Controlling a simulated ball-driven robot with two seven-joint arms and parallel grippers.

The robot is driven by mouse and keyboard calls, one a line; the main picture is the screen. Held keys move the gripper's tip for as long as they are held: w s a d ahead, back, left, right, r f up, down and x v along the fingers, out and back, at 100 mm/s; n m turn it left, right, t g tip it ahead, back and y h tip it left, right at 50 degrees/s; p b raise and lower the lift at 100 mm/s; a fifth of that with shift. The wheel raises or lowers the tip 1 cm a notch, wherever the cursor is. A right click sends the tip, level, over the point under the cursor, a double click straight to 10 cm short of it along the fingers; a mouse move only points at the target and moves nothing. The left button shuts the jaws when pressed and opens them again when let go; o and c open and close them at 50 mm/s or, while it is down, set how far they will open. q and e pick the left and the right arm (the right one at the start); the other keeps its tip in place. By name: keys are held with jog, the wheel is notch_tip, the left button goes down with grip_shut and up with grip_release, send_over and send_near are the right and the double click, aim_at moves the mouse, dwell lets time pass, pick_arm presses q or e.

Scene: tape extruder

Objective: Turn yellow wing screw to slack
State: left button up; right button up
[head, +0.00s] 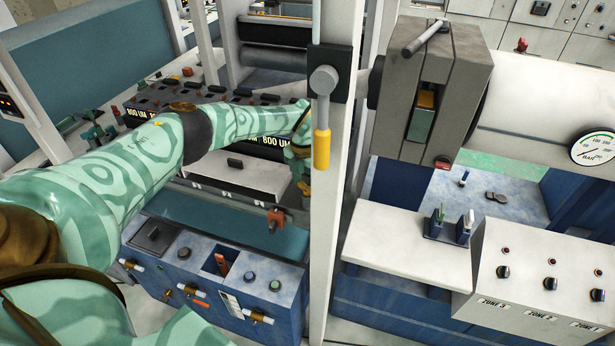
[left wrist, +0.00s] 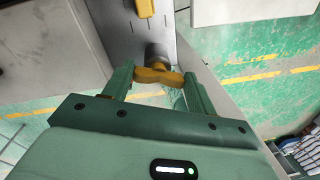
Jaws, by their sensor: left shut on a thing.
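The yellow wing screw (left wrist: 158,75) sits on a dark round boss on a grey metal plate in the left wrist view. My left gripper (left wrist: 157,84) is shut on it, with one green finger on each side of the wing. In the head view my left arm reaches in from the left, and its gripper (head: 298,150) is mostly hidden behind the white post. The wing screw is hidden in the head view. My right gripper is in neither view.
A white upright post (head: 346,150) carries a lever with a yellow handle (head: 321,150) close to my left gripper. A control panel (head: 215,285) with knobs stands below the arm. A grey extruder head (head: 430,90) and a zone box (head: 540,285) are on the right.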

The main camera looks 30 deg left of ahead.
aim_at(302, 183)
pick_arm(q)
jog(key=shift+a+r+n+p, duration=0.15)
jog(key=shift+n+p, duration=1)
jog(key=shift+n, duration=0.85)
jog(key=shift+w+t, duration=0.1)
jog(key=shift+t, duration=0.2)
jog(key=o, duration=1)
notch_tip(302, 183, up, 16)
jog(key=a+p, duration=0.1)
jog(key=p, duration=0.1)
jog(key=shift+s+a, duration=0.15)
jog(key=shift+s, duration=0.1)
